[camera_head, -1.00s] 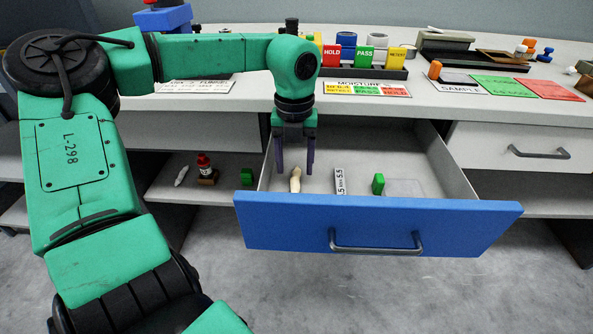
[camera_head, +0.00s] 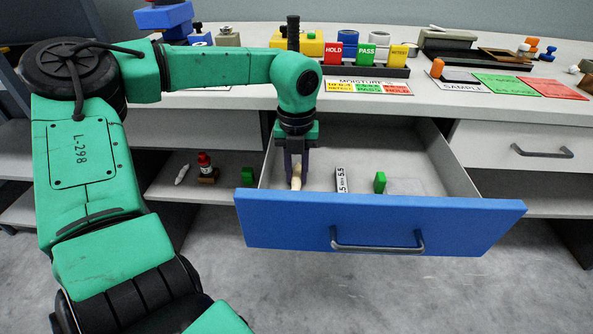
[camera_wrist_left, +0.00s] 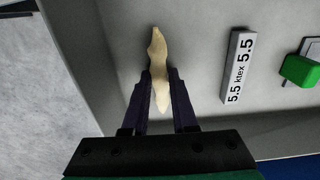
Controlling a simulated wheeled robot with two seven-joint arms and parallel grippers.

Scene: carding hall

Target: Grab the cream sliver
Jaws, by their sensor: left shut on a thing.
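The cream sliver (camera_head: 296,177) is a small, pale, elongated piece inside the open blue-fronted drawer (camera_head: 380,224), near its left side. In the left wrist view the sliver (camera_wrist_left: 158,52) lies lengthwise between the dark fingers, its far end sticking out past the tips. My left gripper (camera_head: 297,182) points down into the drawer and is shut on the sliver. It also shows in the left wrist view (camera_wrist_left: 161,80). Whether the sliver touches the drawer floor is hard to tell. My right gripper is not in view.
A white block marked 5.5 ktex (camera_head: 341,180) and a green block (camera_head: 380,182) lie in the drawer to the right of the sliver. The drawer's front wall and handle (camera_head: 377,246) stand nearest. The worktop above holds cards, bins and a moisture sheet (camera_head: 367,87).

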